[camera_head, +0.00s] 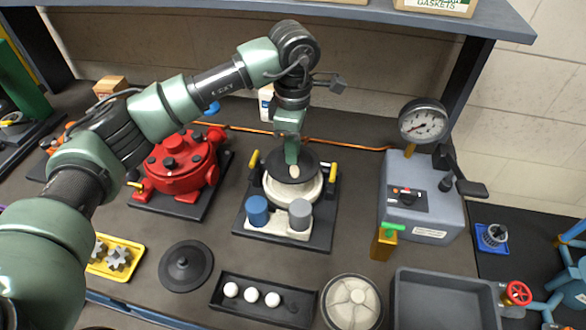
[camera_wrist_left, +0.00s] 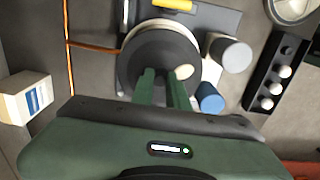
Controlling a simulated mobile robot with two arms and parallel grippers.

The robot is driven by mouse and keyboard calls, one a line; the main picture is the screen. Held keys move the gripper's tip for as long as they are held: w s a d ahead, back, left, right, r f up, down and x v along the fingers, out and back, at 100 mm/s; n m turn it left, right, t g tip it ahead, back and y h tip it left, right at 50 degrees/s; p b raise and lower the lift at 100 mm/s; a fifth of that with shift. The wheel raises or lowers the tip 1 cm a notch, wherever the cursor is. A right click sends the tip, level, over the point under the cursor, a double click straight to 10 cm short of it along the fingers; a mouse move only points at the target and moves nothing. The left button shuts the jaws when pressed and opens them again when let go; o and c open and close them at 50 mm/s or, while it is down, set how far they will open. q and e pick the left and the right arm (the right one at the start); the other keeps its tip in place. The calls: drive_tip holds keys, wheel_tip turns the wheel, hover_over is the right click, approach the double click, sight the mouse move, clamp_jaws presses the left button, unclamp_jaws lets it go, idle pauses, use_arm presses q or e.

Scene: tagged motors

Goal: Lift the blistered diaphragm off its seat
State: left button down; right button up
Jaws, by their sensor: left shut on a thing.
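The blistered diaphragm (camera_head: 308,167) is a dark round disc with a pale raised spot on one side. It is at the round cream seat (camera_head: 285,198) of the pump body in the middle of the bench. In the left wrist view the diaphragm (camera_wrist_left: 160,52) covers most of the seat, whose pale rim (camera_wrist_left: 133,33) shows at its edge. My left gripper (camera_head: 291,158) points down at the diaphragm and is shut on it. Its two green fingers (camera_wrist_left: 163,82) stand a little apart. I cannot tell whether the disc touches the seat. My right gripper is not in view.
A blue (camera_head: 257,211) and a grey cylinder (camera_head: 300,214) stand before the seat; yellow-handled clamps flank it. A red pump (camera_head: 180,160) is left, a gauge box (camera_head: 420,200) right. A dark disc (camera_head: 186,266), ball tray (camera_head: 262,300) and grey bin (camera_head: 445,300) lie in front.

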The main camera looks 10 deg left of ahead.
use_arm(q)
wheel_tip(320, 180, up, 16)
idle(0.4)
